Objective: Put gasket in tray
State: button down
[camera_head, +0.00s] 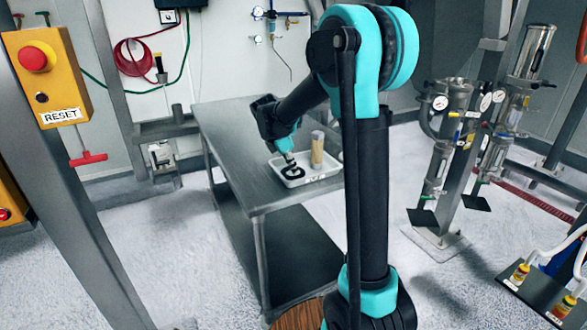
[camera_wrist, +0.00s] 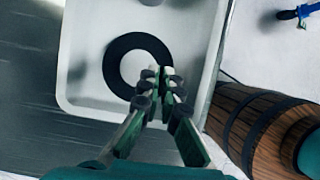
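The gasket is a flat black ring (camera_head: 292,171), and it shows large in the wrist view (camera_wrist: 117,62). The shallow white tray (camera_head: 325,177) stands on the metal table; in the wrist view its pale floor and rim (camera_wrist: 66,85) lie behind the ring. My gripper (camera_head: 290,158) points down over the tray. In the wrist view its fingertips (camera_wrist: 162,78) are close together on the right lower part of the ring, shut on it. The fingertips hide that part of the ring. Whether the ring touches the tray floor cannot be told.
A tan cylinder (camera_head: 317,149) stands upright at the tray. The grey table (camera_head: 225,135) is bare to the left of the tray. A brown wooden barrel shape (camera_wrist: 255,125) is at lower right in the wrist view. Pipes and gauges (camera_head: 458,110) stand to the right.

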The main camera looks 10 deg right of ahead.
jog(key=c, duration=1.7)
grip_release()
jog(key=shift+f, duration=0.1)
jog(key=v, duration=1.2)
jog(key=s+d+f+m+t+y, duration=0.1)
jog(key=s+d+f+m, duration=0.2)
jog(key=s+f+m, duration=0.4)
jog(key=s+d+f+m+t+y, duration=0.1)
jog(key=s+d+f+m+y, duration=0.1)
jog(key=s+f+m, duration=0.5)
jog(key=s+d+f+m+y, duration=0.1)
jog(key=s+d+f+m, duration=0.3)
jog(key=s+f+m, duration=0.3)
jog(key=shift+s+d+m+t, duration=0.15)
jog(key=shift+s+m+t, duration=0.2)
jog(key=shift+s, duration=2.35)
